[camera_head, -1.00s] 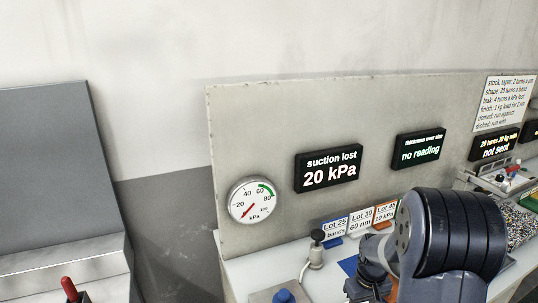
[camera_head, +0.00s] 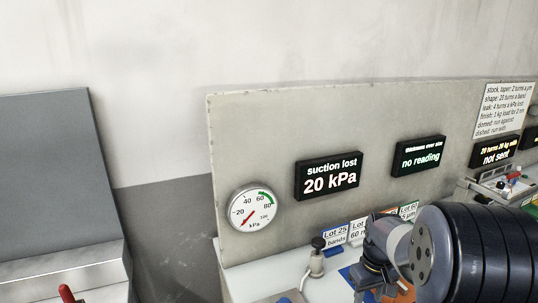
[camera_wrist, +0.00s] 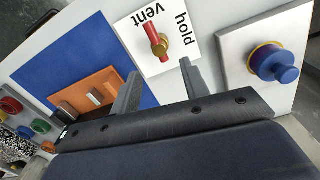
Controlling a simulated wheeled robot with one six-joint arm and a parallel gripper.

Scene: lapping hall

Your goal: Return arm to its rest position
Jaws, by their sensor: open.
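My gripper (camera_wrist: 158,88) is open in the wrist view, its two grey fingers apart with nothing between them. Beyond the fingertips is a white plate marked "vent" and "hold" with a red and brass lever (camera_wrist: 155,42).
A blue knob (camera_wrist: 275,65) on a grey box stands right of the fingers. In the head view, an upright panel carries a gauge (camera_head: 252,208), a "suction lost 20 kPa" display (camera_head: 329,176) and a "no reading" display (camera_head: 419,155). A red-handled lever (camera_head: 66,293) is at lower left.

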